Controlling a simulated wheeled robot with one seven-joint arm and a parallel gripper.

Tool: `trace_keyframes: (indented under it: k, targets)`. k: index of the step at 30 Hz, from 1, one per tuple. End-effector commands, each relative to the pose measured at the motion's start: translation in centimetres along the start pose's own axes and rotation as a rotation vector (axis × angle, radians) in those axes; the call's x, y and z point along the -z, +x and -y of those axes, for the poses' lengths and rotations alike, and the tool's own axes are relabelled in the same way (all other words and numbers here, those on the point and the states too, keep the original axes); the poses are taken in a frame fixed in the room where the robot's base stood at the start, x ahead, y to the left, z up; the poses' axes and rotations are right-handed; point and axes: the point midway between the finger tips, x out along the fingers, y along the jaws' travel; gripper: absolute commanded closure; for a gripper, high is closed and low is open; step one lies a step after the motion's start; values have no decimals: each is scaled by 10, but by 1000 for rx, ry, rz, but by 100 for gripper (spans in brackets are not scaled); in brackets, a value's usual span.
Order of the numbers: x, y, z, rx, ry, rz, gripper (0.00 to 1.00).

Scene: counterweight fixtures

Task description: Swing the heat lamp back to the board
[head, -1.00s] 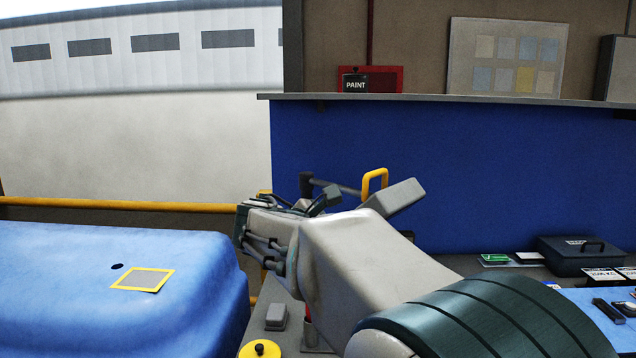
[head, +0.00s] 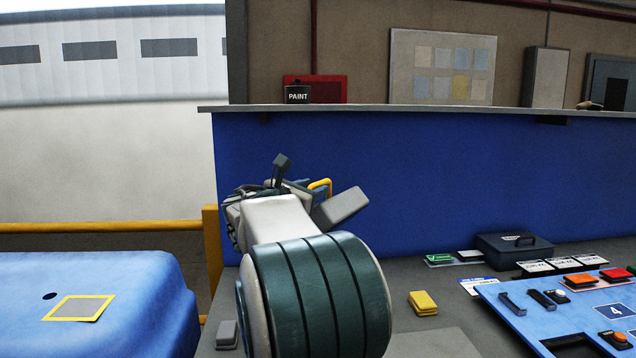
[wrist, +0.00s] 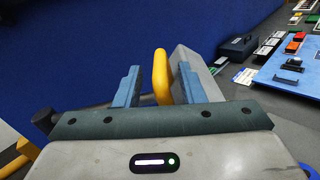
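The heat lamp's grey box-shaped head (head: 342,207) stands tilted over the bench, in front of the upright blue board (head: 430,165). Its yellow loop handle (head: 320,185) shows just behind my arm; the lamp's support is mostly hidden there. In the wrist view the handle (wrist: 161,78) stands between the two blue fingers of my gripper (wrist: 159,70), with a visible gap on each side. The grey head (wrist: 196,75) lies just right of the handle, partly behind the right finger. My gripper is open around the handle. In the head view my arm hides most of the gripper.
A blue body panel with a yellow-framed grey patch (head: 78,308) is at the left, before a yellow rail (head: 110,227). On the bench are a yellow block (head: 423,303), a dark cash box (head: 514,247) and a blue control panel (head: 530,318).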

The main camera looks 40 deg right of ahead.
Motion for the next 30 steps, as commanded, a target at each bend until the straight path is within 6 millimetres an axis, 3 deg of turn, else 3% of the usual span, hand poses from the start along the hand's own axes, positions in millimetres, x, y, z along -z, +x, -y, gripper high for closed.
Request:
trace_keyframes:
  k: [6, 17, 21, 30]
  targets:
    - [-1, 26, 1, 2, 0, 0, 64]
    - [0, 30, 0, 0, 0, -1, 64]
    - [0, 30, 0, 0, 1, -1, 100]
    - [1, 30, -3, -18, 2, -4, 100]
